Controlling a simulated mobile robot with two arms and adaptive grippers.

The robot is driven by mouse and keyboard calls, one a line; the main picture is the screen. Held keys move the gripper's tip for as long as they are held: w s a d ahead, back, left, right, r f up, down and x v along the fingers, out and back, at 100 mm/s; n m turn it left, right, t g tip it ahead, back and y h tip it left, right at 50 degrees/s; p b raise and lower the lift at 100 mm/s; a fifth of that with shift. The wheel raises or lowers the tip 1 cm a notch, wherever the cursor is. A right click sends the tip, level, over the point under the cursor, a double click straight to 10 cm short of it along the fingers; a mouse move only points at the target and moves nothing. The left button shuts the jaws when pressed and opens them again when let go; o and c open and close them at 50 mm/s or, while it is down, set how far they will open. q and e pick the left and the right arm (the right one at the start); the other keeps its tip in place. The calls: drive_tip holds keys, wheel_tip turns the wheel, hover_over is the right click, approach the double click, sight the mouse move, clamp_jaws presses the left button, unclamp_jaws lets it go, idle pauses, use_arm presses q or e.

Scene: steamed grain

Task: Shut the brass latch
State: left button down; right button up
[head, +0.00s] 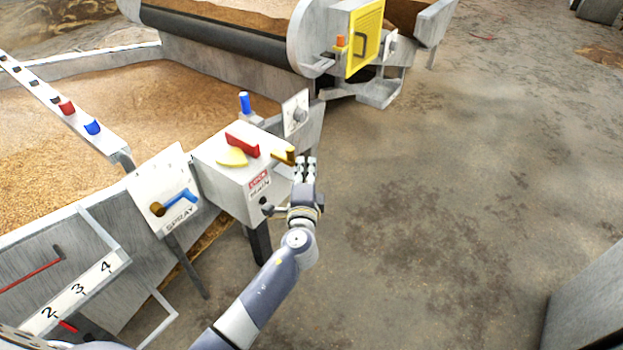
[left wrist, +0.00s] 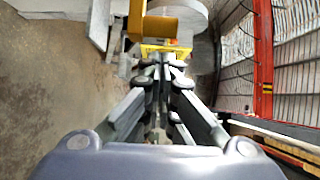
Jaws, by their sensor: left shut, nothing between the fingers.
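The brass latch (head: 285,156) is a small brown-gold bar on the upper right edge of a grey box (head: 228,190) with a red and white label. In the left wrist view, an ochre angled piece (left wrist: 160,25) beyond the fingers looks like the same latch. My left gripper (head: 306,162) is just right of the latch, with its fingers together and empty. In the left wrist view, the shut fingers (left wrist: 163,68) point toward the ochre piece. I cannot tell whether they touch it. My right gripper is not in view.
The box top carries a red block (head: 242,145) and a pale yellow piece (head: 232,157). A SPRAY panel (head: 165,195) with a blue handle stands to its left. A grain bed (head: 150,105) lies behind. A yellow panel (head: 364,38) is farther back.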

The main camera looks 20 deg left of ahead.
sight(283, 153)
use_arm(q)
drive_tip(key=shift+w+a, duration=0.45)
drive_tip(key=shift+a, duration=0.3)
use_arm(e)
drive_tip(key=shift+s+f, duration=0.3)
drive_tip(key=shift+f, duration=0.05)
use_arm(q)
drive_tip(key=w+a, duration=0.1)
drive_tip(key=a, duration=0.4)
drive_tip(key=w+a+b, duration=0.1)
drive_tip(key=a, duration=0.1)
drive_tip(key=shift+w+a, duration=0.3)
drive_tip(key=shift+w, duration=0.05)
drive_tip(key=shift+a, duration=0.15)
drive_tip(key=shift+r, duration=0.15)
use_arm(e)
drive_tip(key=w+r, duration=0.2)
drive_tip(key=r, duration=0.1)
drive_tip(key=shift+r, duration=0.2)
